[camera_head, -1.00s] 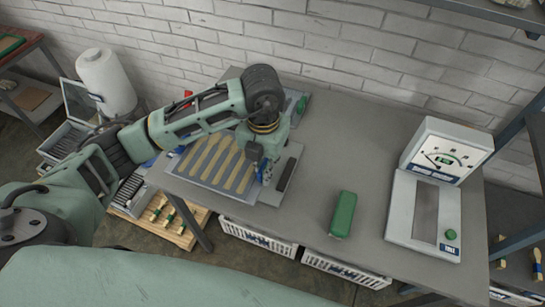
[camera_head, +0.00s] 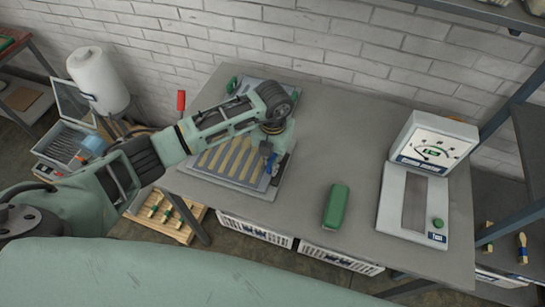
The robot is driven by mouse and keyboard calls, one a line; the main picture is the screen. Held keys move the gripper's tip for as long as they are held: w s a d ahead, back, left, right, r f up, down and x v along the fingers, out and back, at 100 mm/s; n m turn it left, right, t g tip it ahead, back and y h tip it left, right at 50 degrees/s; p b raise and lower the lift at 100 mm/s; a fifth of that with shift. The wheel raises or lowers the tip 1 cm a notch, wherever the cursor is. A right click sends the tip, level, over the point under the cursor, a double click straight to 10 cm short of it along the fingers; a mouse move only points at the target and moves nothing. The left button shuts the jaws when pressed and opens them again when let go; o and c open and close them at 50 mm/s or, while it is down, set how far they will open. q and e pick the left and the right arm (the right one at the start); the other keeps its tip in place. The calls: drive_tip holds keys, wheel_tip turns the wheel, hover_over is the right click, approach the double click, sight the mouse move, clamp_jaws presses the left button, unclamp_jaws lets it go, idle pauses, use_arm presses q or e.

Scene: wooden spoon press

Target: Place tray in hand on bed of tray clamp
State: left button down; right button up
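The tray (camera_head: 262,181) is a flat grey tray with several wooden spoons in a row. It lies level over the tray clamp (camera_head: 287,165) at the left part of the grey table. I cannot tell whether it rests on the bed or hangs just above it. My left gripper (camera_head: 270,162) is at the tray's right edge, its fingertips mostly hidden by my wrist. Part of the clamp's back shows with green parts behind my arm. A red handle (camera_head: 181,101) stands up at its left. My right gripper is not in view.
A green block (camera_head: 336,206) lies on the table (camera_head: 320,130) right of the tray. A white gauge device (camera_head: 428,185) stands at the table's right end. White baskets (camera_head: 255,231) sit below the front edge. A white roll (camera_head: 98,78) stands at left. The table's middle is clear.

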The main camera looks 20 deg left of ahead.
use_arm(q)
drive_tip(key=c, duration=2)
unclamp_jaws()
drive_tip(key=shift+o, duration=1.4)
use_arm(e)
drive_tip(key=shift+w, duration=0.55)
